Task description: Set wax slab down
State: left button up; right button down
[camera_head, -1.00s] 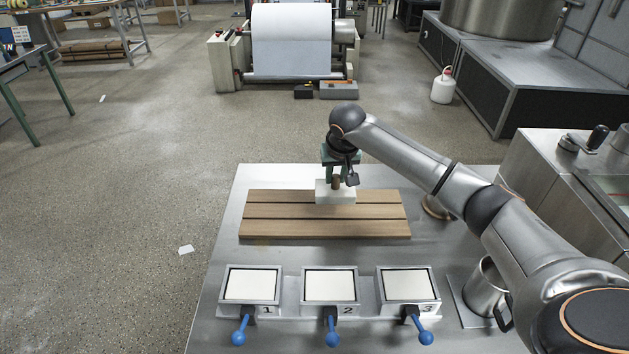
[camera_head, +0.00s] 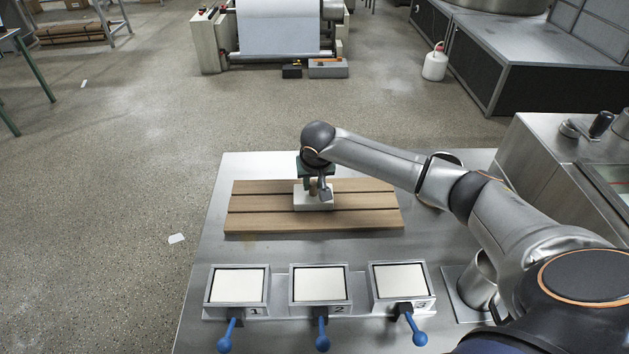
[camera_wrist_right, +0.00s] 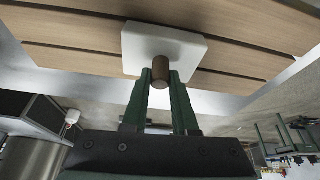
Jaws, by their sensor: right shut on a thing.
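The wax slab is a pale white block (camera_head: 302,201) with a short brown peg standing on it. My right gripper (camera_head: 315,187) is shut on the peg, above the slab. The right wrist view shows the slab (camera_wrist_right: 150,42) and the peg between the green fingers (camera_wrist_right: 161,80). The slab is over the middle of a slatted wooden board (camera_head: 262,219), roughly level. I cannot tell whether its underside touches the slats. My left gripper is not in view.
Three numbered metal frames with pale tops and blue-knobbed levers (camera_head: 238,286) (camera_head: 319,285) (camera_head: 400,282) stand in front of the board. A metal cup (camera_head: 478,279) stands at the right, partly behind my arm. The board is bare on both sides of the slab.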

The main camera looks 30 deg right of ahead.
jog(key=c, duration=0.7)
grip_release()
jog(key=v, duration=1.2)
